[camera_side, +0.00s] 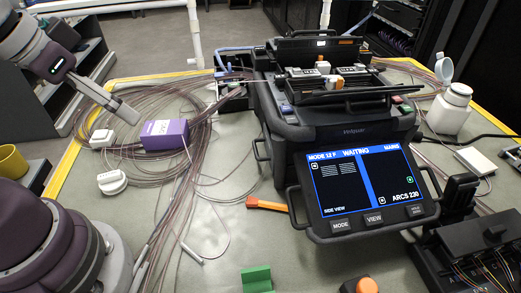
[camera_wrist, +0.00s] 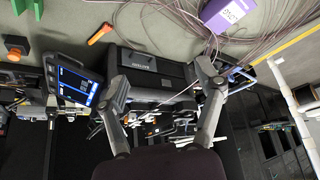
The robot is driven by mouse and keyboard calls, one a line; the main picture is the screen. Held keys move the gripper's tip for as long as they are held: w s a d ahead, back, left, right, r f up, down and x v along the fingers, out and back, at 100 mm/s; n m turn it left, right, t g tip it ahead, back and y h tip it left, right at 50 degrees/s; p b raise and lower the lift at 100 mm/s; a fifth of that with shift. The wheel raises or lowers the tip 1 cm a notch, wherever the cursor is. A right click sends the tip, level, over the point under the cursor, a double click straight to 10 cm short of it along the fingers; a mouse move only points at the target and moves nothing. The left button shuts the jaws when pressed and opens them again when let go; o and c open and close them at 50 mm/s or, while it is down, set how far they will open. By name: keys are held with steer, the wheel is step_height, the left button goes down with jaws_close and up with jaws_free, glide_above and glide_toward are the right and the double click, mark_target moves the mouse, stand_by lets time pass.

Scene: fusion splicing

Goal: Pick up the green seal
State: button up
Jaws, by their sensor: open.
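The green seal (camera_side: 257,279) is a small block with a raised upright part, lying on the table at the bottom edge of the side view, partly cut off. It also shows in the wrist view (camera_wrist: 30,8) at the top left corner, cut by the frame. My gripper (camera_side: 124,112) is at the upper left of the side view, above the coiled fibres and far from the seal. In the wrist view my gripper (camera_wrist: 162,78) has its two fingers wide apart with nothing held between them.
A dark fusion splicer (camera_side: 345,135) with a lit screen (camera_side: 365,180) fills the middle. An orange-handled tool (camera_side: 266,204) lies before it. A purple box (camera_side: 164,134) and white spools (camera_side: 112,182) sit among loose fibres (camera_side: 200,165). An orange-topped part (camera_side: 366,285) stands right of the seal.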

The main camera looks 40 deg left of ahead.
stand_by(0.3)
steer(key=n+g+h, duration=0.4)
steer(key=g+h, duration=0.1)
steer(key=g, duration=0.7)
glide_toward(258, 286)
steer(key=a+r, duration=0.4)
steer(key=d+f+n+g+h, duration=0.1)
steer(key=d+f+n+h, duration=0.1)
steer(key=w+d+f+n+g+h, duration=0.1)
steer(key=f+n, duration=0.1)
steer(key=shift+f+g+h, duration=0.1)
steer(key=shift+g+h, duration=0.2)
steer(key=shift+h, duration=0.1)
steer(key=shift+s+f+n+h, duration=0.1)
steer(key=shift+f+n+h, duration=0.2)
steer(key=shift+n, duration=0.1)
steer(key=shift+d+f, duration=0.1)
steer(key=shift+f, duration=0.05)
steer(key=shift+g, duration=0.3)
steer(key=x, duration=1)
steer(key=shift+s+a+f, duration=0.25)
steer(key=shift+s+f, duration=0.05)
steer(key=shift+f, duration=0.1)
steer(key=c, duration=1.2)
